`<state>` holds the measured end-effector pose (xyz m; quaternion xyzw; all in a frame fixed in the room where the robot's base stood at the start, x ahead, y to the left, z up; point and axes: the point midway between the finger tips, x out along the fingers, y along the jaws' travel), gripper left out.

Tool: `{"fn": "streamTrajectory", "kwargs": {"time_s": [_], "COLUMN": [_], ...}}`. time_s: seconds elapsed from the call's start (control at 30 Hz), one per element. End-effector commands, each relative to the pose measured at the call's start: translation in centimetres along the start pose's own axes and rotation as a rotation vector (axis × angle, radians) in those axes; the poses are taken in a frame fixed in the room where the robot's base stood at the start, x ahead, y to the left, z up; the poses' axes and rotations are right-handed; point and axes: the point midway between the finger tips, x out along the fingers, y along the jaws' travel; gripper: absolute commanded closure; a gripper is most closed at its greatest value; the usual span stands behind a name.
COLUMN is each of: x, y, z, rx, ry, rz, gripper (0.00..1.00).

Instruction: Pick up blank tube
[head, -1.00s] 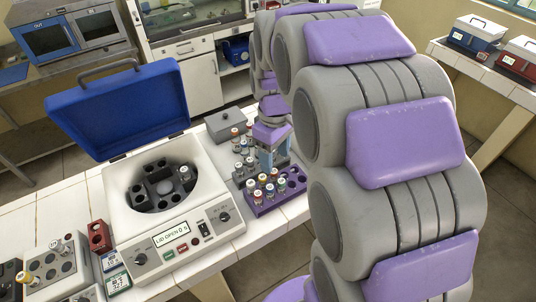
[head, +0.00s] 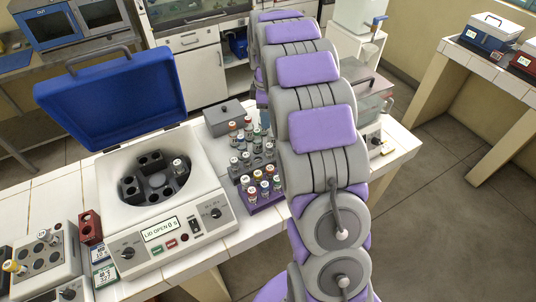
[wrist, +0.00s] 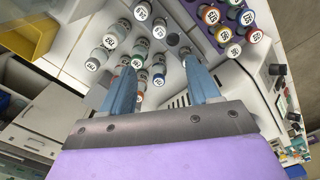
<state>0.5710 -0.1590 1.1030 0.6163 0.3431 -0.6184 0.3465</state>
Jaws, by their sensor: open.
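Several tubes with pale, numbered caps (wrist: 142,11) stand in a grey rack, which shows in the head view (head: 236,177). I cannot tell which one is the blank tube; the labels are too small to read surely. My gripper (wrist: 160,62) is open in the wrist view, its two blue fingers apart, with some tube caps showing between and beyond the fingertips. It does not visibly grip anything. A purple rack (head: 256,208) of coloured-cap tubes stands in front of the grey rack. In the head view my arm hides my gripper and part of both racks.
An open centrifuge (head: 212,190) with a raised blue lid (head: 115,105) stands left of the racks. One tube (head: 178,166) sits in its rotor. A grey lidded box (head: 222,118) is behind the racks. A yellow bin (wrist: 27,32) shows in the wrist view.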

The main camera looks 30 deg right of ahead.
Motion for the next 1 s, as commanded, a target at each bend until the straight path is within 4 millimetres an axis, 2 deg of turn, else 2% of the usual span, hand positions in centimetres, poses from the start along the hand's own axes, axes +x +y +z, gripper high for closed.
{"fn": "streamTrajectory", "kwargs": {"time_s": [0.2,0.43,0.53,0.77,1.0], "x": [4.7,9.0,10.2,11.6,15.2], "y": [0.3,0.4,0.3,-0.1,-0.1], "z": [0.8,0.8,0.6,0.2,0.6], "rx": [0.003,0.002,0.003,0.002,0.003], "ry": [0.004,0.005,0.005,0.0,0.005], "rz": [-0.011,-0.007,-0.004,-0.001,-0.008], "gripper": [0.39,0.39,0.39,0.39,0.39]}}
